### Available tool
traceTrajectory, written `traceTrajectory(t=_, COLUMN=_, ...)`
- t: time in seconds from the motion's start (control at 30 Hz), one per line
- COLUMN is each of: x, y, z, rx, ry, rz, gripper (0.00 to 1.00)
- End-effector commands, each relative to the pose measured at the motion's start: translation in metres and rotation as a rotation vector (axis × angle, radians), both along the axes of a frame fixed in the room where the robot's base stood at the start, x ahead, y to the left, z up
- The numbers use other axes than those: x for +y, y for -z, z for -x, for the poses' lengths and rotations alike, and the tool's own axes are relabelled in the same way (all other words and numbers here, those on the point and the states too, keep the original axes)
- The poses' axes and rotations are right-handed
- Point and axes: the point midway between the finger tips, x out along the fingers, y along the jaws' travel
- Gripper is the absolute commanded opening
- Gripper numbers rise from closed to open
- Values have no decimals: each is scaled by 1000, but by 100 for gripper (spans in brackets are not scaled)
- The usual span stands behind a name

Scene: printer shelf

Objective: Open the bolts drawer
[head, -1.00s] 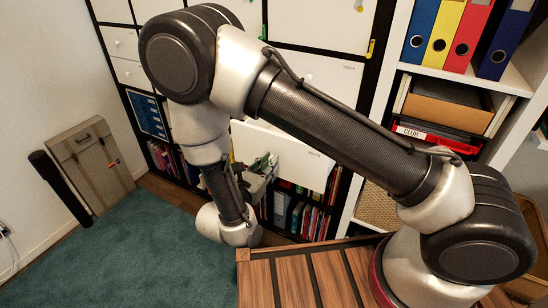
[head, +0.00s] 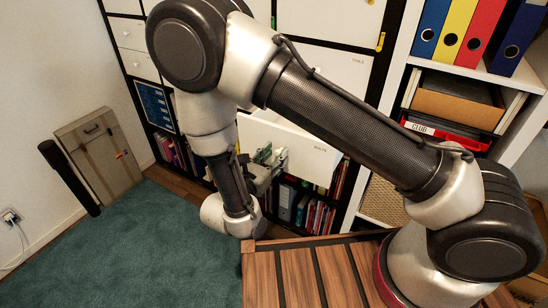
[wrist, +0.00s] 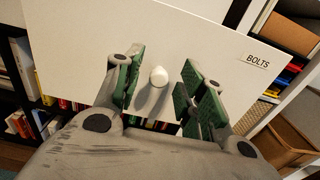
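The bolts drawer has a plain white front (wrist: 75,45) with a "BOLTS" label (wrist: 258,61) at its right. In the head view the front (head: 312,158) is low in the shelf, partly hidden by my arm; it appears to stand forward of the shelf frame, though how far is hard to tell. A white round knob (wrist: 158,76) shows in the wrist view. My gripper (wrist: 162,88) is open, its green-padded fingers on either side of the knob with visible gaps. In the head view my gripper (head: 266,162) is at the drawer front.
Books and binders (head: 300,208) stand in the compartment below. Another white drawer (head: 335,80) is above. A wooden slatted surface (head: 300,275) lies near my arm's base. A beige case (head: 100,155) leans at the left wall. Green carpet (head: 130,240) is clear in front of the shelf.

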Motion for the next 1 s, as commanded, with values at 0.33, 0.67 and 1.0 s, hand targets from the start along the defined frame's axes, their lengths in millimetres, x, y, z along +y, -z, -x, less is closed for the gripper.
traceTrajectory(t=0.33, x=0, y=-67, z=0, rx=-2, ry=0, rz=-5, gripper=40)
traceTrajectory(t=0.67, x=0, y=-94, z=0, rx=0, ry=0, rz=-1, gripper=40)
traceTrajectory(t=1.0, x=-14, y=-105, z=-4, rx=-6, ry=54, rz=-34, gripper=40)
